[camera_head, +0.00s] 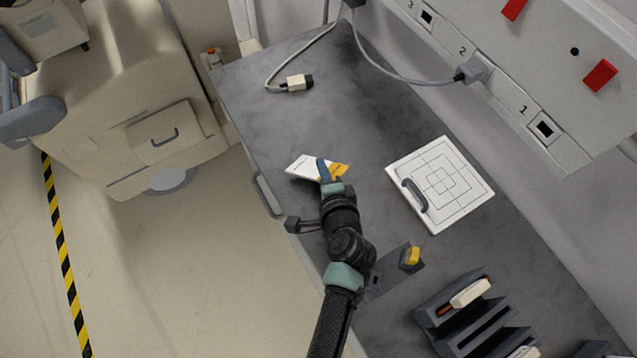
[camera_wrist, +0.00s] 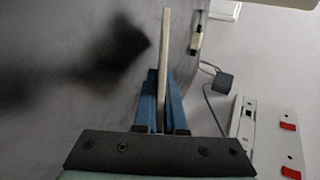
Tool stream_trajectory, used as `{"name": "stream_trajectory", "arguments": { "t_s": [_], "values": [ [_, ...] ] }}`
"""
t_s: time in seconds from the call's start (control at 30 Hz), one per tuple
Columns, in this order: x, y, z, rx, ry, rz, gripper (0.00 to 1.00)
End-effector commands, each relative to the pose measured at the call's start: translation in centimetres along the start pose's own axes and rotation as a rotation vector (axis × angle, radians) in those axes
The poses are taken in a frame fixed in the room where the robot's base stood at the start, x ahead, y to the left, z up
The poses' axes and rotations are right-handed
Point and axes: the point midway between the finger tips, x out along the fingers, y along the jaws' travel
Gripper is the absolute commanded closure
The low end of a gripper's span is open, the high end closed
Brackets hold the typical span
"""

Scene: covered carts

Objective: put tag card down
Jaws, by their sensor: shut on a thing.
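The tag card (camera_head: 305,167) is a white card with an orange-yellow part, in the head view over the left side of the grey worktop. My gripper (camera_head: 325,172) is shut on it, with blue fingers across the card. In the wrist view the card (camera_wrist: 163,70) shows edge-on as a thin pale strip between the blue fingers (camera_wrist: 160,105). A dark blurred shadow lies on the worktop beside it. I cannot tell whether the card touches the worktop.
A white board with a handle (camera_head: 455,190) lies to the right. A dark slotted rack (camera_head: 470,325) holds cards at lower right. A yellow-topped piece (camera_head: 412,257) stands near my arm. A loose cable plug (camera_head: 297,83) lies at the back. The worktop between plug and card is clear.

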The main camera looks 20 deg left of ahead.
Motion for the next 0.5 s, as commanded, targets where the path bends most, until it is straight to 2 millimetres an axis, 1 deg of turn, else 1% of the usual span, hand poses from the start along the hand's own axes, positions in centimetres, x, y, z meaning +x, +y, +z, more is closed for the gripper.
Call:
{"name": "stream_trajectory", "arguments": {
  "t_s": [0.27,0.3,0.4,0.5],
  "values": [
    [0.10,0.12,-0.01,-0.001,0.000,-0.001,1.00],
    [0.10,0.14,-0.01,-0.001,0.000,0.000,0.88],
    [0.09,0.14,-0.01,-0.001,0.000,0.000,0.72],
    [0.09,0.14,0.00,-0.001,0.000,0.000,0.72]
  ]
}}
